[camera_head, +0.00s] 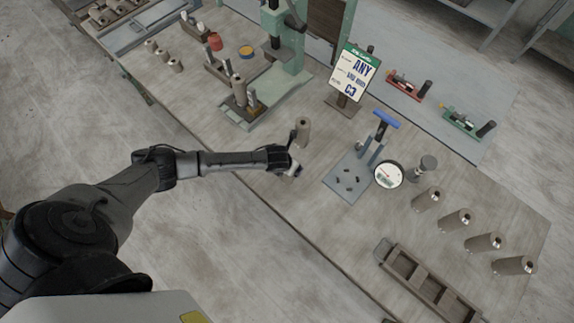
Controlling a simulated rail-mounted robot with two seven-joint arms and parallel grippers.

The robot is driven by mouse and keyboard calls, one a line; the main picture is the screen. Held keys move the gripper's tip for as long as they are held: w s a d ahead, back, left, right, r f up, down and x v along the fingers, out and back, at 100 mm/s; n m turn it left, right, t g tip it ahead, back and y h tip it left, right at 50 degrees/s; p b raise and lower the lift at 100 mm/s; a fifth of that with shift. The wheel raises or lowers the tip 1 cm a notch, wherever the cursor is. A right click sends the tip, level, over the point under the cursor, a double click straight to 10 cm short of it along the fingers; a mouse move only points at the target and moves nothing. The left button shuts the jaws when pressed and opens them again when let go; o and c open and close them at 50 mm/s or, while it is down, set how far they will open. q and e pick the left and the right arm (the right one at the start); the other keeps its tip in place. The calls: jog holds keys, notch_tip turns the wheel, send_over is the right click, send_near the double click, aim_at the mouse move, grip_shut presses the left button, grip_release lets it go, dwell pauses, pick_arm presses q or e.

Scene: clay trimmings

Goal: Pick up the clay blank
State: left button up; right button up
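A grey-brown clay cylinder (303,130), which looks like the clay blank, stands upright near the middle of the table. My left gripper (295,155) is just in front of it, low over the table. Its fingers look spread apart, one dark finger close to the cylinder's left side and the other nearer the table's front edge. The cylinder does not appear to be between them. Whether the finger touches it I cannot tell. My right gripper is out of view.
Right of the gripper are a blue-handled fixture (350,178) and a round dial (388,174). A green press (284,50) stands behind. A compartment tray (425,283) lies at the front right. Bare table lies left of the gripper.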

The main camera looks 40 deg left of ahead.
pick_arm(q)
jog(key=c, duration=1.2)
jog(key=shift+r, duration=0.1)
jog(key=shift+c, duration=0.4)
